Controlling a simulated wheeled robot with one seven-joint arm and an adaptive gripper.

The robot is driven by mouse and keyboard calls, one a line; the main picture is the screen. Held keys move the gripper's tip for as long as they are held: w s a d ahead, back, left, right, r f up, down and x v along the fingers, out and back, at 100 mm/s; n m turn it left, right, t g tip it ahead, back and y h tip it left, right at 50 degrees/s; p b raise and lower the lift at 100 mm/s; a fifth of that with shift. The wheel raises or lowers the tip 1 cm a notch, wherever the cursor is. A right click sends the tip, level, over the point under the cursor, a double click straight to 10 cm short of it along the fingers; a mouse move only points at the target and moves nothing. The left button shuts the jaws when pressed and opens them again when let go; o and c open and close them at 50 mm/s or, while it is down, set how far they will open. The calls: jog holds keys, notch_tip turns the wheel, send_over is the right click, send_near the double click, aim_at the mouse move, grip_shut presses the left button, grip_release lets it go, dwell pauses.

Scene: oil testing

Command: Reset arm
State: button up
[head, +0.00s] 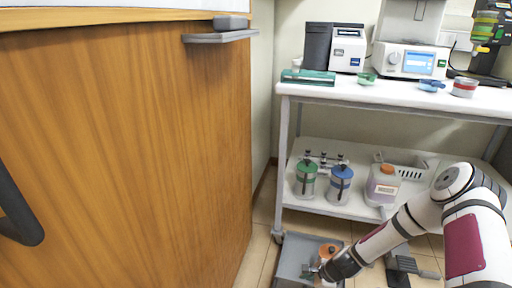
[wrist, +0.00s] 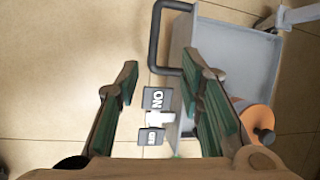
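My gripper (wrist: 165,90) is open in the wrist view, its two green-padded fingers well apart. Nothing is clamped between them. Below the gap are two small dark lettered plates (wrist: 153,98) with a white piece between them, beside the edge of a grey tray-like cart (wrist: 235,45). In the head view my arm reaches down at the lower right, with its dark end over the same grey cart (head: 292,262) near the floor. An orange-topped container (wrist: 250,118) stands in the cart; it also shows in the head view (head: 327,251), partly hidden by my arm.
A white two-level bench (head: 345,92) stands behind, with instruments on top. Its lower shelf holds a green-lidded jar (head: 306,176), a blue-lidded jar (head: 340,184) and an orange-capped bottle (head: 383,186). A large wooden door or panel (head: 130,150) fills the left. Some floor is bare between.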

jog(key=s+r+n+g+h, duration=0.15)
jog(key=r+n, duration=0.25)
jog(key=r, duration=0.8)
jog(key=s+r+n, duration=0.3)
jog(key=r+n, duration=0.1)
jog(key=r, duration=0.7)
jog(key=s+r+n+g+h, duration=0.15)
jog(key=r+n, duration=0.25)
jog(key=r, duration=0.8)
jog(key=s+r+n, duration=0.3)
jog(key=s+r, duration=0.3)
jog(key=s, duration=0.4)
jog(key=s+a+r+n, duration=0.15)
jog(key=s+r, duration=0.35)
jog(key=s, duration=0.6)
jog(key=s+r+n, duration=0.3)
jog(key=s+r, duration=0.3)
jog(key=s, duration=0.4)
notch_tip(320, 180, up, 32)
jog(key=t+p, duration=0.4)
jog(key=p, duration=2.6)
jog(key=shift+d+h, duration=0.4)
